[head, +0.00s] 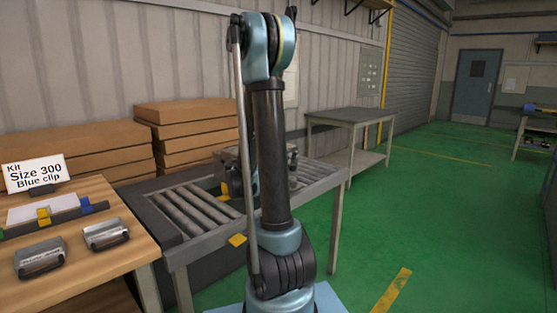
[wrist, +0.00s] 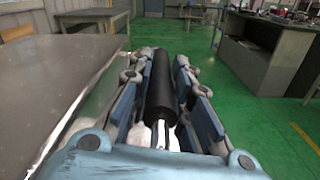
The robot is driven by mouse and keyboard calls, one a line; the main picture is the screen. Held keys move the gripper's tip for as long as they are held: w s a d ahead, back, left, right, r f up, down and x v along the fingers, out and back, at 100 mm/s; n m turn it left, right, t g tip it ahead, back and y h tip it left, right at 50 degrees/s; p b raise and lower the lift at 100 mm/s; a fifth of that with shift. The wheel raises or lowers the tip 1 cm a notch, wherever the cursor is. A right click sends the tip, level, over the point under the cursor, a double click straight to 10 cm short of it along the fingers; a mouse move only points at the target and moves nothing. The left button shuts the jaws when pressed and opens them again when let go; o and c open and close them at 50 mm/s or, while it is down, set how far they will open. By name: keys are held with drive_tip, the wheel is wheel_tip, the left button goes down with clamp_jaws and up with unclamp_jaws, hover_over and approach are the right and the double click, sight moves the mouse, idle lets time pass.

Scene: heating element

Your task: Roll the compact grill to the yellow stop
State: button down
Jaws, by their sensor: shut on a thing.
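The compact grill (head: 230,160) is a grey metal box on the roller table (head: 163,222), mostly hidden behind my arm in the head view. In the wrist view a smooth grey metal surface (wrist: 50,85), likely the grill's, fills the left side. My gripper (wrist: 162,62) is shut on a black cylindrical handle (wrist: 160,90), which lies lengthwise between the fingers. One yellow piece (head: 237,240) sits on the table's near edge and another (head: 225,191) by the grill's lower left. I cannot tell which is the stop.
A wooden bench (head: 110,255) at left holds two grey metal pieces, yellow and blue clips, and a sign (head: 36,173) reading "Kit Size 300 Blue clip". Brown boxes (head: 190,120) are stacked behind. A grey table (head: 345,115) stands beyond.

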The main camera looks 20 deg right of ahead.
drive_tip(key=shift+s+a, duration=0.1)
drive_tip(key=c, duration=1.4)
unclamp_jaws()
drive_tip(key=shift+f, duration=0.1)
drive_tip(key=shift+c, duration=0.2)
drive_tip(key=v, duration=1.2)
